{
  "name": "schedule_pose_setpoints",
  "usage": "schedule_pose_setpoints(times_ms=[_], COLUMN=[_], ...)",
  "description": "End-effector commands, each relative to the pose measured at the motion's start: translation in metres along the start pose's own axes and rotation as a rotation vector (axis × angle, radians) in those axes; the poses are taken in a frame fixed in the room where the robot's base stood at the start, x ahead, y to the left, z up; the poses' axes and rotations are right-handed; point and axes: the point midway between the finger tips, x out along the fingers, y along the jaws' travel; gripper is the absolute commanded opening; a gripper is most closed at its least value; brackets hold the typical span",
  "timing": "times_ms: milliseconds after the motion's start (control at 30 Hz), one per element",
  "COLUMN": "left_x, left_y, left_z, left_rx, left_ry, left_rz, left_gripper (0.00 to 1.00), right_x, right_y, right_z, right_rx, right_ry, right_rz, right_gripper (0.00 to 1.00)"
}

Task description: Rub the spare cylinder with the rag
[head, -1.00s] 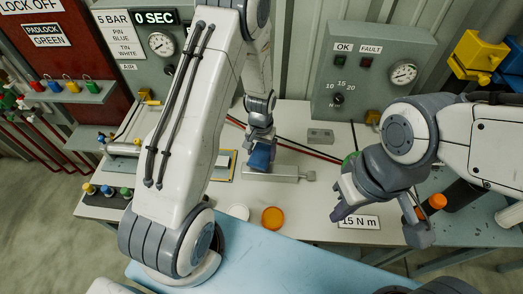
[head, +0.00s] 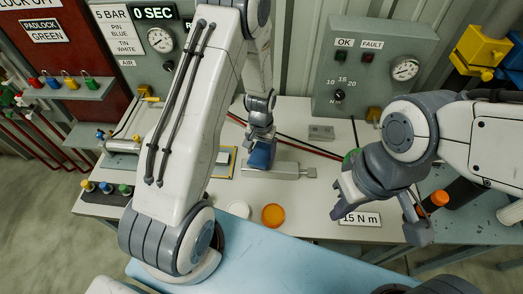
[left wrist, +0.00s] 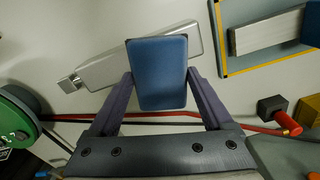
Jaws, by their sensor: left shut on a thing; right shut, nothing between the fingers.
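The spare cylinder (head: 286,171), a silver-grey bar with a narrow rod end, lies on the white bench; in the left wrist view it (left wrist: 105,68) runs diagonally behind the rag. My left gripper (head: 262,143) is shut on the rag (head: 261,157), a blue pad, at the cylinder's left part. In the left wrist view both fingers hold the rag (left wrist: 158,75) by its sides, and it hides the cylinder's middle. I cannot tell whether rag and cylinder touch. My right gripper (head: 341,211) is shut and empty, near the "15 N m" label on the right.
An orange dish (head: 272,215) and a white disc (head: 238,210) are in front of the cylinder. A yellow-edged board (head: 232,164) lies to its left, partly behind my left arm. A small grey block (head: 321,132) and red and black hoses (head: 300,148) lie behind.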

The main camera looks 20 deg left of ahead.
Motion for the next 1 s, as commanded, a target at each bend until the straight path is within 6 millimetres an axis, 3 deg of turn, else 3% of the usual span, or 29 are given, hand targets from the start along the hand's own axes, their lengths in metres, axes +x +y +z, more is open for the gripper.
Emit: schedule_pose_setpoints(times_ms=[1000], left_x=[0.016], left_y=[0.001], left_z=[0.006], left_rx=[0.000], left_ry=[-0.001], left_rz=[0.000], left_gripper=[0.40], right_x=[0.012], right_y=[0.001], right_z=[0.001], right_rx=[0.000], right_ry=[0.000], right_rz=[0.000], right_gripper=[0.00])
